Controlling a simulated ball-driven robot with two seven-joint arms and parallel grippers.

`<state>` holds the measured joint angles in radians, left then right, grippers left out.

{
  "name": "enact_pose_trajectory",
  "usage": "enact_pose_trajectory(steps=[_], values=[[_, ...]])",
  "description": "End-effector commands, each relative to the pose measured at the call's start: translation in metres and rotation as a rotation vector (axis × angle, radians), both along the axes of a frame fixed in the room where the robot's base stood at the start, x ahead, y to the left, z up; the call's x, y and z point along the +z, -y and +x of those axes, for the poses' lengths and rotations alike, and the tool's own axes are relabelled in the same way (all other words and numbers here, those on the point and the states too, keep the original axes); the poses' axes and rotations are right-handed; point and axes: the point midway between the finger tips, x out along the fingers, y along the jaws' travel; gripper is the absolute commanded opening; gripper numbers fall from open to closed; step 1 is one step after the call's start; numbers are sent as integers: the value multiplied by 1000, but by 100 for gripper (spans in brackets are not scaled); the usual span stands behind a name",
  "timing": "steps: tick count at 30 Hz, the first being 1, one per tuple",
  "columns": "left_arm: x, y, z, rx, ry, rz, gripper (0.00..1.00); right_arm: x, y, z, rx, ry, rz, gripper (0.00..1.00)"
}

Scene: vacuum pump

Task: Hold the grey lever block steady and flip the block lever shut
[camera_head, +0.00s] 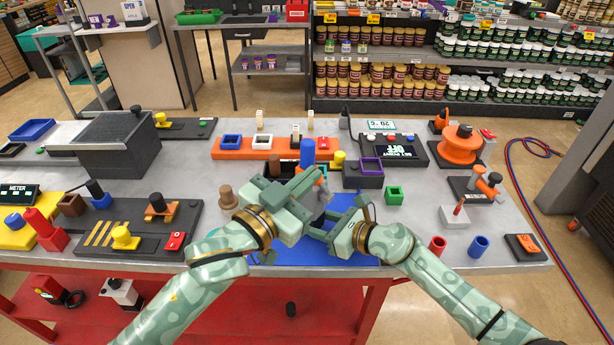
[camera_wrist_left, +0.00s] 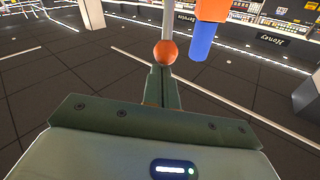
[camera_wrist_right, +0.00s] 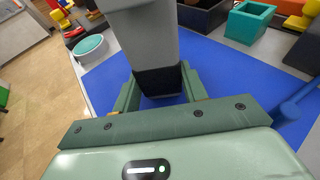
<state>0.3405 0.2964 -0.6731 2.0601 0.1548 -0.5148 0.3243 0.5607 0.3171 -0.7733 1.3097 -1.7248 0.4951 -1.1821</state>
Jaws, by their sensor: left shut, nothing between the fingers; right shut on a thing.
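The grey lever block (camera_wrist_right: 150,45) stands between my right gripper's fingers (camera_wrist_right: 158,90) in the right wrist view, its dark end low between them. In the head view my right gripper (camera_head: 334,220) is over the blue mat (camera_head: 285,254), and the arms mostly hide the block. My left gripper (camera_head: 312,190) is shut and empty just above and left of it. In the left wrist view its closed fingertips (camera_wrist_left: 163,72) are at an orange ball (camera_wrist_left: 166,52) on a grey rod, seemingly the lever knob. Contact cannot be told.
An orange and blue piece (camera_wrist_left: 205,32) stands close beside the rod in the left wrist view. A wooden knob (camera_head: 228,197), a green open box (camera_head: 394,195) and a purple-topped box (camera_head: 367,176) flank the mat. Red (camera_head: 438,245) and blue (camera_head: 478,246) cups stand at right.

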Motion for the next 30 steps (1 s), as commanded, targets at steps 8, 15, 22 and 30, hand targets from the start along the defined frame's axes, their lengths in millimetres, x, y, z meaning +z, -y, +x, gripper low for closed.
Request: enact_pose_trajectory(steps=[8, 15, 22, 30], values=[[-8, 0, 1, 4, -15, 13, 0, 0, -4, -3, 11, -3, 3, 30], [27, 8, 1, 0, -3, 3, 0, -1, -4, -3, 10, -4, 3, 29], [27, -21, -38, 1, -6, 6, 0, -2, -2, -2, 5, -3, 1, 29], [20, -47, -73, 0, -2, 2, 0, -2, -1, -2, 4, -3, 0, 29]])
